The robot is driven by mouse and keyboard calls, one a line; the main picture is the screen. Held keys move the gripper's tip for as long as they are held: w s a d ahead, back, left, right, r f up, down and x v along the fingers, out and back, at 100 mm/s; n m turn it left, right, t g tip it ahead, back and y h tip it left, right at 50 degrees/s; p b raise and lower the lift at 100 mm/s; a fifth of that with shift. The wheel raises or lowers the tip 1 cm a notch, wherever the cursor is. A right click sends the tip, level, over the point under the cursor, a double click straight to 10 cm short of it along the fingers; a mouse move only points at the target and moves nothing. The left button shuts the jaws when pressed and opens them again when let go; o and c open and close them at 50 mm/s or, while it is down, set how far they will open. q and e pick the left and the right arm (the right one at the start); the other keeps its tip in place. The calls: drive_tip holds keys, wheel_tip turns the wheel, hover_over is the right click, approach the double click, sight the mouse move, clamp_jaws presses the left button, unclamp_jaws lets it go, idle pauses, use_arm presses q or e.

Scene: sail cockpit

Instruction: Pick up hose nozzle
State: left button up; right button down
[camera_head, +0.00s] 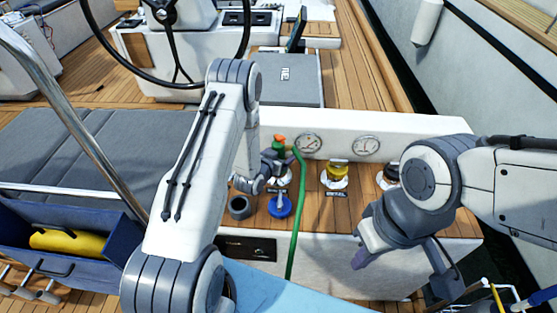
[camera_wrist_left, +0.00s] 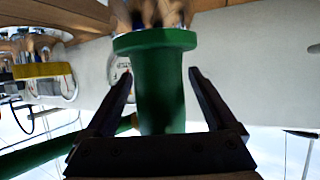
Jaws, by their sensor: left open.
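The hose nozzle, green with an orange tip (camera_head: 279,140), shows just beyond my left gripper on the white-fronted wooden console. In the left wrist view its green body (camera_wrist_left: 160,85) with a wide rim stands between the fingers of my left gripper (camera_wrist_left: 160,95). The fingers are open, one on each side, with gaps to the green body. In the head view the left gripper (camera_head: 272,163) partly hides the nozzle's lower part. My right gripper (camera_head: 361,256) hangs in front of the console at right, away from the nozzle; its finger gap is not clear.
A green hose (camera_head: 295,220) runs down the console front. Gauges (camera_head: 308,144), a yellow-topped winch (camera_head: 337,171), a blue round piece (camera_head: 280,207) and a dark ring (camera_head: 240,207) are close by. A blue bin (camera_head: 70,250) holds a yellow item at left.

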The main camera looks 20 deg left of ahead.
use_arm(q)
clamp_jaws()
drive_tip(key=shift+r, duration=0.1)
drive_tip(key=shift+r, duration=0.75)
wheel_tip(320, 180, up, 2)
drive_tip(key=shift+w+r+b, duration=0.1)
drive_tip(key=shift+r+b, duration=0.15)
drive_tip(key=shift+b, duration=0.15)
drive_tip(key=s+d+r, duration=0.3)
drive_tip(key=d+r, duration=0.7)
drive_tip(key=d, duration=0.1)
drive_tip(key=shift+s, duration=0.15)
